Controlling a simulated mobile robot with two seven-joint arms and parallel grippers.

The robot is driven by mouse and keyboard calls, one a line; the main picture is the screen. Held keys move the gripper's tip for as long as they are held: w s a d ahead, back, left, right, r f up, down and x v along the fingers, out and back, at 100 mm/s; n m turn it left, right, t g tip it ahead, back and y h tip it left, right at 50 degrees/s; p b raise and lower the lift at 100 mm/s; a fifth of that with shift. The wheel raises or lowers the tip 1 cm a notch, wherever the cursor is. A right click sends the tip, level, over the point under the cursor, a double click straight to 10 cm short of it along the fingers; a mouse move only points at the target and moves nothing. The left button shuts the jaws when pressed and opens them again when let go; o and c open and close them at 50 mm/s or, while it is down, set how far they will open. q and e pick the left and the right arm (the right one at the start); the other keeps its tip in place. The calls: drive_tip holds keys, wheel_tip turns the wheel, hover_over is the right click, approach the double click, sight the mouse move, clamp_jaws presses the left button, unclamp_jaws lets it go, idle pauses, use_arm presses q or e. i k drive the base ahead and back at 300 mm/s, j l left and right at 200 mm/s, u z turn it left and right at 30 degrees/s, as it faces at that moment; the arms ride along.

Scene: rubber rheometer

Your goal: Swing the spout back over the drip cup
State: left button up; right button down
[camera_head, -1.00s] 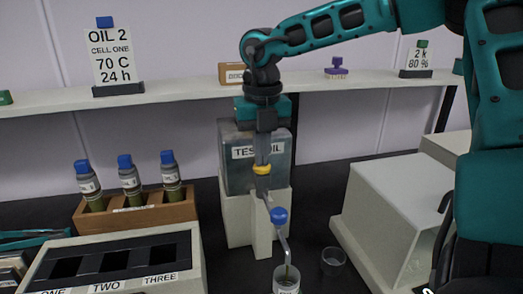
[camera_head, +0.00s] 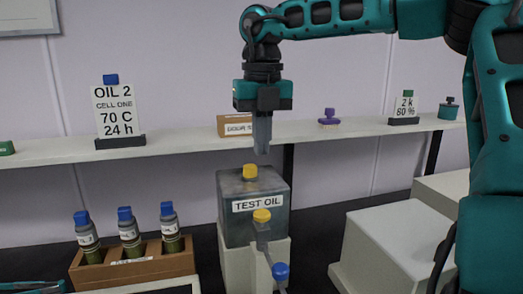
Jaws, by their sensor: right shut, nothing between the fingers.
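The test oil tank (camera_head: 246,226) is a grey, see-through box with a yellow cap, standing on a pale block. A yellow-topped tap (camera_head: 262,216) is at its front. The spout (camera_head: 268,252) runs down from the tap towards the bottom edge, with a blue knob (camera_head: 281,271) on it. The spout's lower end and the drip cup are out of view below. My right gripper (camera_head: 262,148) is shut and empty, pointing down above the tank and apart from it.
A wooden rack (camera_head: 132,268) with several blue-capped bottles stands left of the tank. A pale box (camera_head: 392,254) stands to the right. Behind runs a shelf (camera_head: 185,137) with an OIL 2 sign (camera_head: 117,110), a purple stamp-like item (camera_head: 329,117) and a small sign (camera_head: 404,107).

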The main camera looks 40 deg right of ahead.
sight(280, 270)
drive_tip(key=k+j, duration=0.35)
drive_tip(key=j, duration=0.15)
drive_tip(key=k+j, duration=0.4)
drive_tip(key=j, duration=0.1)
